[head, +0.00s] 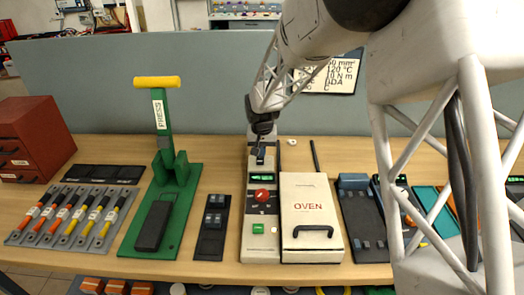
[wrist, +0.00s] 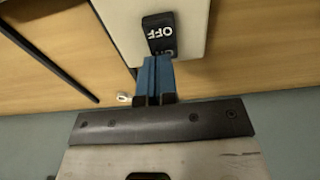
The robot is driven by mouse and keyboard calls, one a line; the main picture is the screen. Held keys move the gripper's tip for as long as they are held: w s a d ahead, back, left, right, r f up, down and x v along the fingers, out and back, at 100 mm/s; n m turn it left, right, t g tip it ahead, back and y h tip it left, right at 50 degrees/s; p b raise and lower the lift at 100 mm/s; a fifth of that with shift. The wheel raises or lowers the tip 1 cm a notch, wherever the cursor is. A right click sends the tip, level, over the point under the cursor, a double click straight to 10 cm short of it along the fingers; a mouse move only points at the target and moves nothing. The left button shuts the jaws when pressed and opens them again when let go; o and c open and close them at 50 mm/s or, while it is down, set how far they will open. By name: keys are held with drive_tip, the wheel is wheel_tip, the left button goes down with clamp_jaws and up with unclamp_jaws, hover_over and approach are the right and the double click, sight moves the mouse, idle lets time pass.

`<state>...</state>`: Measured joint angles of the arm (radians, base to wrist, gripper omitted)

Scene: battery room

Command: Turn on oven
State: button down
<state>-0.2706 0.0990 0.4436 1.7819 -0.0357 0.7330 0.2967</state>
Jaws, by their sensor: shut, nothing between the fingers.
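The oven (head: 312,208) is a cream box with a red OVEN label and a black handle; its lid is down. A narrow control panel (head: 262,243) stands along its left side, with a lit green display, a red knob (head: 262,195) and a green button (head: 259,228). In the wrist view a black rocker switch (wrist: 160,35) with white OFF lettering sits at the panel's end. My gripper (head: 259,155) is shut and empty over the panel's far end. Its blue fingertips (wrist: 155,62) are right at the switch's edge; I cannot tell whether they touch.
A green press (head: 180,190) with a yellow handle stands left of the panel, and a black switch plate (head: 212,228) lies between them. A dark tray (head: 364,228) is right of the oven. A small white piece (head: 292,142) lies behind it. A grey partition (head: 215,85) closes the back.

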sight(260, 160)
drive_tip(key=shift+s+f, duration=0.25)
drive_tip(key=shift+s, duration=0.1)
drive_tip(key=shift+s+r, duration=0.35)
drive_tip(key=shift+s, duration=0.15)
drive_tip(key=shift+r, duration=0.25)
wheel_tip(260, 160, up, 13)
drive_tip(key=s, duration=0.2)
drive_tip(key=shift+r, duration=0.2)
idle(0.6)
drive_tip(key=shift+w+a+t, duration=0.35)
drive_tip(key=shift+w+t, duration=0.05)
drive_tip(key=shift+w, duration=0.15)
drive_tip(key=shift+f, duration=0.1)
drive_tip(key=f, duration=0.4)
drive_tip(key=w+f, duration=0.1)
drive_tip(key=f, duration=0.4)
drive_tip(key=w+f, duration=0.1)
drive_tip(key=f, duration=0.3)
drive_tip(key=shift+w+f, duration=0.1)
drive_tip(key=shift+f, duration=0.2)
